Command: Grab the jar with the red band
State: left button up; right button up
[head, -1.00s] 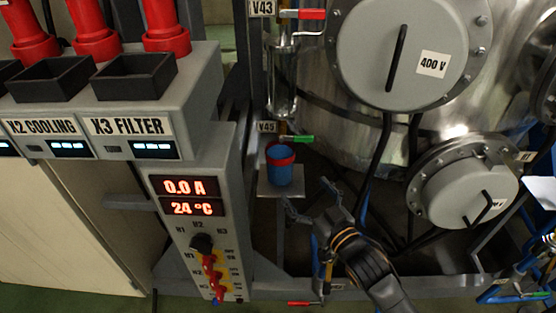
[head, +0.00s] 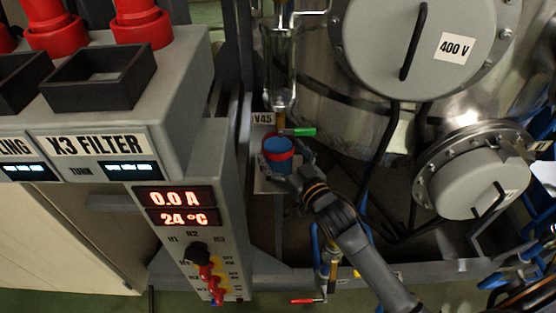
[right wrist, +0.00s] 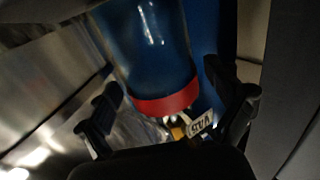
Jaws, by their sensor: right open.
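The blue jar with the red band (head: 278,157) stands upright on a small grey shelf (head: 263,183) beneath the V45 valve. My right gripper (head: 294,172) is open at the right and front side of the jar, with its fingers at the jar's sides. In the right wrist view the jar (right wrist: 152,50) fills the upper middle, its red band (right wrist: 165,103) lying between the two spread fingers (right wrist: 168,100). Whether a finger touches the jar cannot be told. My left gripper is not in view.
A valve with a green handle (head: 297,132) and a glass vessel (head: 280,70) hang just above the jar. A grey control panel (head: 210,170) stands close on the left. The large metal tank (head: 345,95) with its 400 V cover is behind and right.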

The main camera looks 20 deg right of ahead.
jog(key=shift+x, duration=0.85)
jog(key=shift+c, duration=0.5)
jog(key=c, duration=1.5)
jog(key=shift+r, duration=0.15)
jog(key=shift+c, duration=1.4)
jog(key=shift+r, duration=0.15)
